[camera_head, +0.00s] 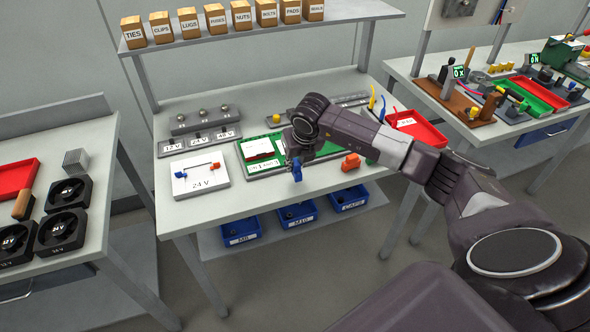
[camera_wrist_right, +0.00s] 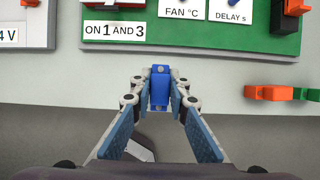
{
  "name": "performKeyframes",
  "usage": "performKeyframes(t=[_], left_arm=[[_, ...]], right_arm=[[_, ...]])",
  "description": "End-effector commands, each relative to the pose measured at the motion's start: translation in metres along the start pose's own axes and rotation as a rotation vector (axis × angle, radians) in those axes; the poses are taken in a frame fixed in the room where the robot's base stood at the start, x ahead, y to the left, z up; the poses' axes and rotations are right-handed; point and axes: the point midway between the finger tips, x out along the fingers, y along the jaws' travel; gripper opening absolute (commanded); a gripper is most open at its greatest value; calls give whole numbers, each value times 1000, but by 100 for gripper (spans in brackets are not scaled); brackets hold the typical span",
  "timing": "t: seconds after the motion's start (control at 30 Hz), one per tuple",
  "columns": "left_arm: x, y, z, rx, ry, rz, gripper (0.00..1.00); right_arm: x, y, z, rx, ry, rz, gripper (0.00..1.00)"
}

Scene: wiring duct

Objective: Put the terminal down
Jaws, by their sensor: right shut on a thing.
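My right gripper (camera_head: 297,168) is shut on a small blue terminal (camera_wrist_right: 160,88). The wrist view shows the terminal between the two fingertips (camera_wrist_right: 160,95), over the front strip of the table (camera_wrist_right: 60,118). In the head view the blue terminal (camera_head: 296,174) hangs at the gripper's end, in front of the green board (camera_head: 245,161). Whether it touches the table is not clear. An orange terminal (camera_head: 351,161) lies to the right, and it also shows in the wrist view (camera_wrist_right: 268,92). My left gripper is not in view.
A white 24 V plate (camera_head: 203,185) lies left of the board. A red tray (camera_head: 418,128) is at the table's right. Blue bins (camera_head: 241,232) stand below the front edge. Bare tabletop (camera_head: 255,197) lies in front of the board.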

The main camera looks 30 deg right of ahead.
Motion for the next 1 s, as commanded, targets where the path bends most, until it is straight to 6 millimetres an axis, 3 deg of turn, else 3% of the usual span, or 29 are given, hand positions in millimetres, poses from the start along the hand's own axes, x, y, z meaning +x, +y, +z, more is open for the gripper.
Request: performKeyframes(t=[0.2,0.63,0.67,0.8,1.0], left_arm=[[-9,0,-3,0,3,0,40],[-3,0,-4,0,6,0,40],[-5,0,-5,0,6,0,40],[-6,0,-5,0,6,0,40],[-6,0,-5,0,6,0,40]], right_arm=[[28,0,-13,-1,4,-1,0],[36,0,-16,-1,2,0,0],[35,0,-15,-1,2,0,18],[34,0,-15,-1,2,0,33],[34,0,-15,-1,2,0,33]])
